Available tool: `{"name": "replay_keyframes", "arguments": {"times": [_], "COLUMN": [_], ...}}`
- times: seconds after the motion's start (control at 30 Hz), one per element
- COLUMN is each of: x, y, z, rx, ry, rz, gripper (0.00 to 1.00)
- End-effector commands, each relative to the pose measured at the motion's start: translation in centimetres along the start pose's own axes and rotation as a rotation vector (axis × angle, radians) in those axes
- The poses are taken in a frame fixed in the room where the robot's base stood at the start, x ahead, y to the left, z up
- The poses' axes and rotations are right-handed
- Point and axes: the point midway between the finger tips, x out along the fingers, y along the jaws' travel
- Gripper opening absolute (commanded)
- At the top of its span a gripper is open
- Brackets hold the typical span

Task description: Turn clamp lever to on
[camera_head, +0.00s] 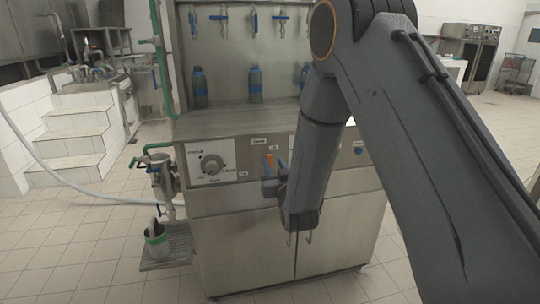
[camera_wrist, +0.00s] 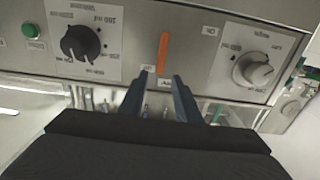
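The clamp lever is a thin orange bar (camera_wrist: 162,53) on the machine's steel front panel, standing upright in the wrist view. It also shows as a small orange upright lever (camera_head: 269,159) in the head view. One end is beside a small white label (camera_wrist: 147,68) that seems to read Off. Another label (camera_wrist: 209,27), seeming to read On, sits to the right in the wrist view. My gripper (camera_wrist: 158,79) is open, its two dark blue fingers apart and pointing at the lever. The lever appears between and beyond the fingertips; contact cannot be told. My gripper (camera_head: 275,172) is partly hidden by my arm in the head view.
A pale dial (camera_wrist: 252,68) and a black dial (camera_wrist: 80,42) flank the lever, with a green button (camera_wrist: 32,31) farther left. Bottles (camera_head: 255,83) stand on the machine behind.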

Motion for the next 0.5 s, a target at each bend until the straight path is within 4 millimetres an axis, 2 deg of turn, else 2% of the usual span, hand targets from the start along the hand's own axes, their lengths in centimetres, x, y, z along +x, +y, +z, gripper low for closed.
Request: {"name": "replay_keyframes", "arguments": {"times": [0.3, 0.5], "x": [4.8, 6.6], "y": [0.1, 0.1], "z": [0.0, 0.0], "rx": [0.000, 0.000], "ry": [-0.001, -0.002], "rz": [0.001, 0.001], "gripper": [0.30, 0.30]}}
